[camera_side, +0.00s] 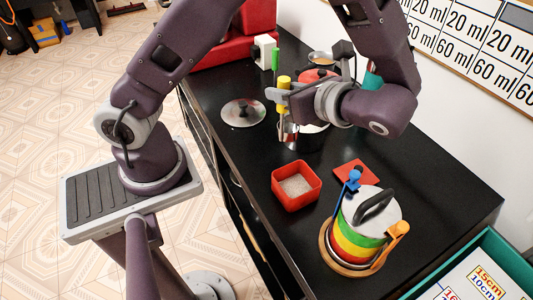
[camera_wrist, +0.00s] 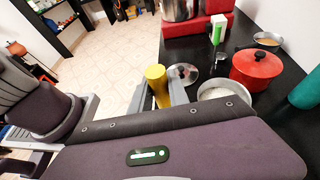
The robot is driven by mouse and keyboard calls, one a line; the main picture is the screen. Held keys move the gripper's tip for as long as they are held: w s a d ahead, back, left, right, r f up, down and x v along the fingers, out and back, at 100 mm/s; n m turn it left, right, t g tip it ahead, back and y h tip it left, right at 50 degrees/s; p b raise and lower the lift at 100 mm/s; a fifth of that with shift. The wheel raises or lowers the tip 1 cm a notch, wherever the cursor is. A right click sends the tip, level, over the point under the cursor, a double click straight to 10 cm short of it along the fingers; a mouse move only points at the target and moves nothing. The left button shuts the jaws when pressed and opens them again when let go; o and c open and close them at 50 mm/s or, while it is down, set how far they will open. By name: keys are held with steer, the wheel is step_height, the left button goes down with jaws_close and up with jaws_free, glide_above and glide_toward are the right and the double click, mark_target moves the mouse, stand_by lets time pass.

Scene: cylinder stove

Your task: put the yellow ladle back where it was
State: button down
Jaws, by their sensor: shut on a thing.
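The yellow ladle (camera_side: 284,82) is held upright by its yellow handle in my gripper (camera_side: 281,94). Its metal lower end is beside the steel pot (camera_side: 306,135); I cannot tell whether it is touching the pot or inside it. In the wrist view the yellow handle (camera_wrist: 155,75) stands between the fingers, left of the open steel pot (camera_wrist: 222,90), which has pale contents. A striped canister (camera_side: 355,240) with a grey lid stands at the front right. A blue ladle (camera_side: 353,181) and an orange ladle (camera_side: 399,229) hang at its rim.
A red square box (camera_side: 296,186) of grains and a red square lid (camera_side: 355,170) lie in front of my gripper. A glass lid (camera_side: 243,112) lies to the left. A red pot (camera_wrist: 256,70) stands behind the steel pot. A teal-edged box (camera_side: 490,240) is at front right.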

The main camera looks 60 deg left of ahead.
steer(key=s+r+x, duration=0.1)
steer(key=s+x, duration=0.1)
steer(key=x, duration=0.7)
step_height(320, 180, down, 11)
steer(key=shift+s+a+m+t, duration=0.25)
steer(key=shift+a+m+t, duration=0.05)
steer(key=shift+m, duration=0.1)
steer(key=c, duration=1.3)
jaws_free()
steer(key=shift+o, duration=0.2)
